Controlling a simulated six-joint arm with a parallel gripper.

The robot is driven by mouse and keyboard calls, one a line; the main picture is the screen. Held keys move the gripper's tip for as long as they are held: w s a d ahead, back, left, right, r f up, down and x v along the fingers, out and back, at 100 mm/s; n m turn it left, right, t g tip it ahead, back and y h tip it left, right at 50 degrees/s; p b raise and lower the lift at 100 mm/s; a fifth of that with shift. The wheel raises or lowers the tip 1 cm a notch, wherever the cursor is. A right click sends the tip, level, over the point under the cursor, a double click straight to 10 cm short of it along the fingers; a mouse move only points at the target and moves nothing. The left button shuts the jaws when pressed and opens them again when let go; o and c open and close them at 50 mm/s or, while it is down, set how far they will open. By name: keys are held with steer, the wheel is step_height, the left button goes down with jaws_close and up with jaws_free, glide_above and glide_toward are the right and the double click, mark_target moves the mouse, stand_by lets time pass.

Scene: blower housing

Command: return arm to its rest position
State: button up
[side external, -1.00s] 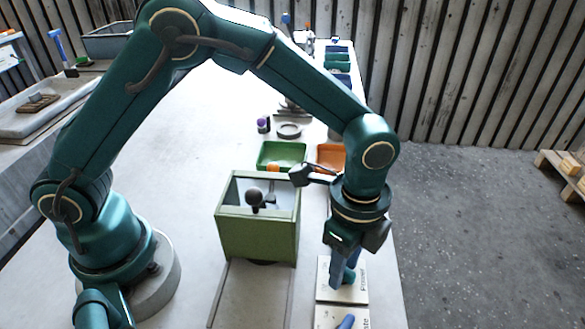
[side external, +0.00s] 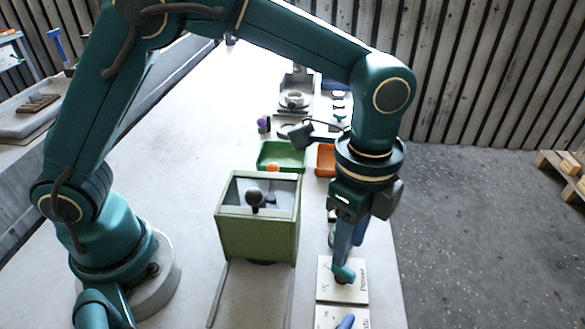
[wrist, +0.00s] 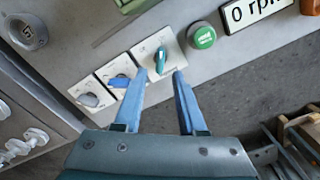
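My gripper (side external: 345,244) points down above the control plates at the front right of the table. In the wrist view its two blue fingers (wrist: 166,76) are apart with nothing between them. A teal knob (side external: 344,272) sits on a white plate (side external: 328,291) below the fingertips, clear of them. The teal knob also shows in the wrist view (wrist: 160,61), just beyond the fingertips. A blue knob (side external: 347,322) is on the neighbouring plate, partly cut off by the side view's lower edge.
A green open-topped housing (side external: 257,236) stands left of my gripper. Behind it are a green tray (side external: 270,158) and an orange tray (side external: 325,157). The wrist view shows a green button (wrist: 203,36), an rpm display (wrist: 254,12) and a grey knob (wrist: 88,99).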

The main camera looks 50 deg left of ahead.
mark_target(345, 267)
steer(key=shift+f, duration=0.1)
step_height(345, 267, down, 6)
steer(key=shift+r, duration=0.15)
steer(key=shift+n, duration=0.6)
steer(key=shift+r, duration=0.65)
steer(key=shift+f, duration=0.15)
